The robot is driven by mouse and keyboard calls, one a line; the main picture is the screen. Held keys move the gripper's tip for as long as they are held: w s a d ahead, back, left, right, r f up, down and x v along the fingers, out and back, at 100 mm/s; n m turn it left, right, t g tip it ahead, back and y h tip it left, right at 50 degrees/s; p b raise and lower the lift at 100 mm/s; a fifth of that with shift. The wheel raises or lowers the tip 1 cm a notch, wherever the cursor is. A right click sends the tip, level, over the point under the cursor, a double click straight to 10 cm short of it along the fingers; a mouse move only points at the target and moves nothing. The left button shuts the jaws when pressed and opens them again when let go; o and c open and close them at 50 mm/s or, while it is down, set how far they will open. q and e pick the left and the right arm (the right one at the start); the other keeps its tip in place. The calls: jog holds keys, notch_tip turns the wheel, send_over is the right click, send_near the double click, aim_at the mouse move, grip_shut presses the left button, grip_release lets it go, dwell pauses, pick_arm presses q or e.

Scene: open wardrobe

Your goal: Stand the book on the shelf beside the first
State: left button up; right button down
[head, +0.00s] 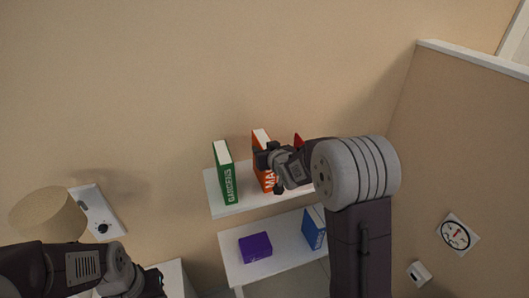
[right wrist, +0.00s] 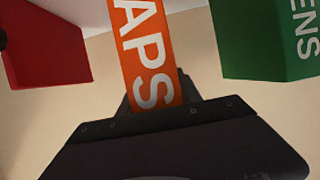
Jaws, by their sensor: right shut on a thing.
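A green book (head: 225,173) labelled GARDENS stands upright on the white upper shelf (head: 236,210). My right gripper (head: 264,160) is shut on an orange book (head: 262,137), which is upright at the upper shelf, to the right of the green book with a gap between them. Its spine shows in the right wrist view (right wrist: 146,50), between my fingers. The green book (right wrist: 265,40) is on the other side there. Whether the orange book's base touches the shelf is hidden. My left gripper (head: 155,282) is low at the left; its jaws are unclear.
A red object (head: 298,140), also in the right wrist view (right wrist: 45,48), is right of the orange book, mostly behind my arm. The lower shelf (head: 285,240) holds a purple box (head: 255,247) and a blue book (head: 314,228). A lampshade (head: 48,215) is at left.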

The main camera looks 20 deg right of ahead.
jog(key=shift+w+f, duration=0.7)
jog(key=shift+f, duration=0.2)
jog(key=c, duration=1.1)
grip_release()
jog(key=shift+w+f, duration=0.1)
jog(key=shift+f, duration=0.05)
jog(key=shift+o, duration=1.4)
pick_arm(q)
jog(key=shift+w+f+b, duration=0.2)
jog(key=shift+f+b, duration=0.5)
jog(key=shift+b, duration=0.1)
jog(key=shift+w+f+b, duration=0.2)
jog(key=shift+f+b, duration=0.5)
jog(key=shift+b, duration=0.05)
pick_arm(e)
jog(key=v, duration=1.2)
jog(key=shift+s+r, duration=0.2)
jog(key=shift+s, duration=0.15)
